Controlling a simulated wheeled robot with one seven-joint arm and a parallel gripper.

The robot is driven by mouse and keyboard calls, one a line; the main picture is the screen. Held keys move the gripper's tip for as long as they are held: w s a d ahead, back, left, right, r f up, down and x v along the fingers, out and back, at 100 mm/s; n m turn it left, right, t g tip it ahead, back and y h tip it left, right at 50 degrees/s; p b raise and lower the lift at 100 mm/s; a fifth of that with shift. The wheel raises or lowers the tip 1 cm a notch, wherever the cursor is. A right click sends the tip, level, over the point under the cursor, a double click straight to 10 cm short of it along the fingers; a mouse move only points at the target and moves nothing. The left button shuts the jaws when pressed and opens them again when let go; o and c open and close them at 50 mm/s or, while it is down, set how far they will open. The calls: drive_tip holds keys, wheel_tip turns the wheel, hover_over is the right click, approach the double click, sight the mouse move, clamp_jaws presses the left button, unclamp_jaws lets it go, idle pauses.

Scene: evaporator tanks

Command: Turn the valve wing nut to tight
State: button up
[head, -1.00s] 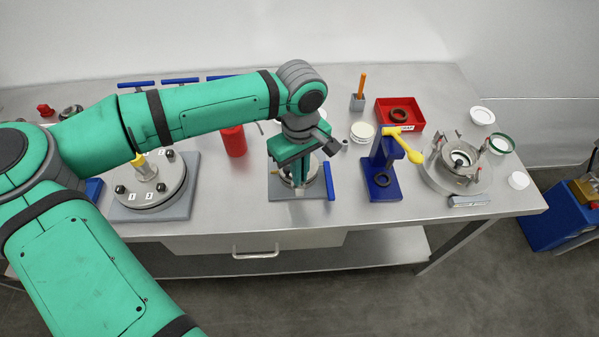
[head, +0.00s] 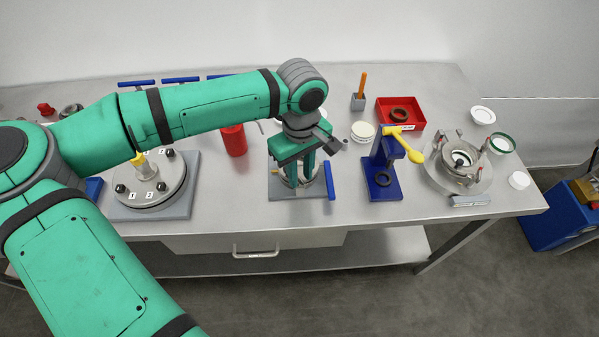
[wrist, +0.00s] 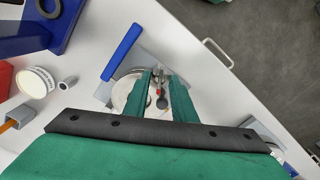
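My gripper (head: 300,182) points down over a fixture with a round metal body on a grey base plate (head: 278,194). A blue handle (head: 330,180) stands at the plate's right side; it also shows in the wrist view (wrist: 122,52). In the wrist view, the two green fingers of my gripper (wrist: 161,80) are apart, with a gap between them. A small grey and red part (wrist: 159,91), perhaps the valve wing nut, shows in that gap. I cannot tell its exact shape or turn angle, or whether a finger touches it. The fingers hide much of the fixture.
A flanged disc with a yellow-topped post (head: 150,190) stands left, a red cylinder (head: 233,140) behind it. To the right are a blue stand with a yellow lever (head: 384,180), a red bin (head: 400,112) and a clamped vessel (head: 462,160). The table's front strip is clear.

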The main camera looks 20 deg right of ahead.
sight(299, 179)
wheel_tip(299, 179, up, 11)
drive_tip(key=shift+a, duration=0.15)
drive_tip(key=shift+f, duration=0.15)
idle(0.5)
